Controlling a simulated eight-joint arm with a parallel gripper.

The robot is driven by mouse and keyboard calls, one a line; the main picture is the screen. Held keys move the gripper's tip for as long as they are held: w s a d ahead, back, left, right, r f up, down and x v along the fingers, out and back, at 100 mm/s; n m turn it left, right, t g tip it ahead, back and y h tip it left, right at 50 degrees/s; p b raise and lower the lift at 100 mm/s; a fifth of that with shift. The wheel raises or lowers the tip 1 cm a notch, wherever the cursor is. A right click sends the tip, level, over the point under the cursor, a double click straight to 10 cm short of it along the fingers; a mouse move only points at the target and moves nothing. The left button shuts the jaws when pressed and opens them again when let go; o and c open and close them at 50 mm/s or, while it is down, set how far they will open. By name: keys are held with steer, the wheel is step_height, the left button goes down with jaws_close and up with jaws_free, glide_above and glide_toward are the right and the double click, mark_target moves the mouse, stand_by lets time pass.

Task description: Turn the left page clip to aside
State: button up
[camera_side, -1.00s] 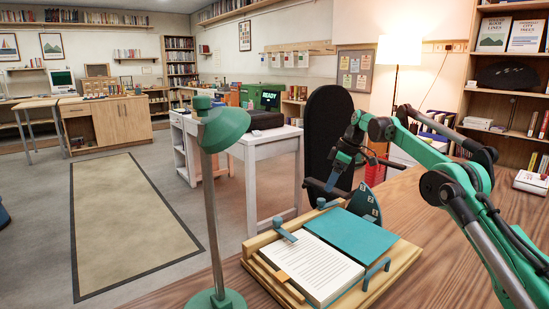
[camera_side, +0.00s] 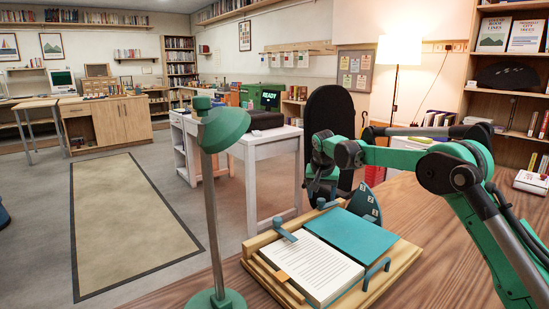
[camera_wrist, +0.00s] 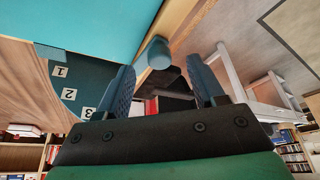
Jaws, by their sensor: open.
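An open book lies on a wooden stand (camera_side: 395,262), its left page (camera_side: 313,266) white with print and its right side (camera_side: 352,234) plain teal. The blue left page clip (camera_side: 285,234) lies over the top edge of the left page. My gripper (camera_side: 323,190) is open and empty, above and behind the back rail, to the right of the clip. In the wrist view the open fingers (camera_wrist: 163,82) have a blue peg (camera_wrist: 157,53) ahead between them, apart from it.
A numbered dark plate (camera_side: 369,204) stands close behind the stand. A green lamp (camera_side: 212,200) rises at the left.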

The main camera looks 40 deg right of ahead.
steer(key=shift+x, duration=0.85)
jaws_close()
steer(key=shift+n+t, duration=0.3)
steer(key=shift+n, duration=0.5)
jaws_free()
steer(key=shift+y, duration=0.3)
